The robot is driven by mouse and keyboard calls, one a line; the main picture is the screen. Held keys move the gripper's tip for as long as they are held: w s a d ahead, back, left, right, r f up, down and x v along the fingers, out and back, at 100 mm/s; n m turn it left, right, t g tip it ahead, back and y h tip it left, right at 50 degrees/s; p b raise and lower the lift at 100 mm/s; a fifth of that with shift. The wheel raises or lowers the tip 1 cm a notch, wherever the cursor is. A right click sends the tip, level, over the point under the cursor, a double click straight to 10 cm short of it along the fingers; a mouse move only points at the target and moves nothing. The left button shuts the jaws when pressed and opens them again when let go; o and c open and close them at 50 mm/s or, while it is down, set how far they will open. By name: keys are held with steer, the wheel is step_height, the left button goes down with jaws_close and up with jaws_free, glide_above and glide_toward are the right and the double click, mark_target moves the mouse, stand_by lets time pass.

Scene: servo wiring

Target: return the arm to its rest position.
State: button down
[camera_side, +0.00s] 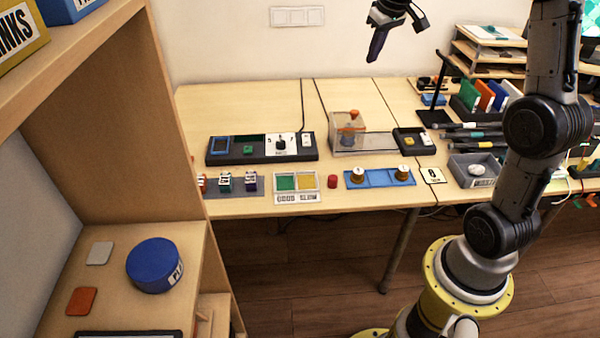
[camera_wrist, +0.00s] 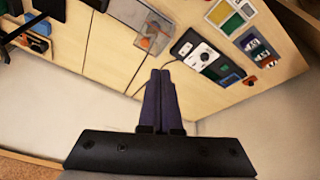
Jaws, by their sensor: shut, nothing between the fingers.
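My gripper (camera_side: 377,45) hangs high above the back of the table in the side view, in front of the wall. Its dark fingers point down and are closed together with nothing between them. The shut fingers (camera_wrist: 160,76) also show in the wrist view, seen against the table and wall. The wooden table (camera_side: 240,107) lies well below, and my gripper touches nothing on it.
A clear box with an orange knob (camera_side: 350,126) and a dark panel with a dial (camera_side: 281,144) stand on the table. Paper trays (camera_side: 486,52) and a grey bin (camera_side: 472,170) are at the right. A wooden shelf (camera_side: 171,110) rises at the left. Air around my gripper is clear.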

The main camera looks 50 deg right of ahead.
steer(key=s+a+r+n+t+y, duration=0.1)
steer(key=s+a+r+n, duration=0.15)
steer(key=s+a, duration=0.55)
steer(key=s+a+r+n+t, duration=0.1)
steer(key=s+a+r+t, duration=0.2)
steer(key=a, duration=0.8)
steer(key=s+a+f+g+y, duration=0.1)
steer(key=s+a+f, duration=0.3)
steer(key=s+f, duration=0.4)
steer(key=s, duration=0.4)
steer(key=shift+a+f+g, duration=0.3)
steer(key=shift+g, duration=0.1)
steer(key=shift+s, duration=0.1)
steer(key=c, duration=1.5)
jaws_free()
steer(key=shift+c, duration=0.2)
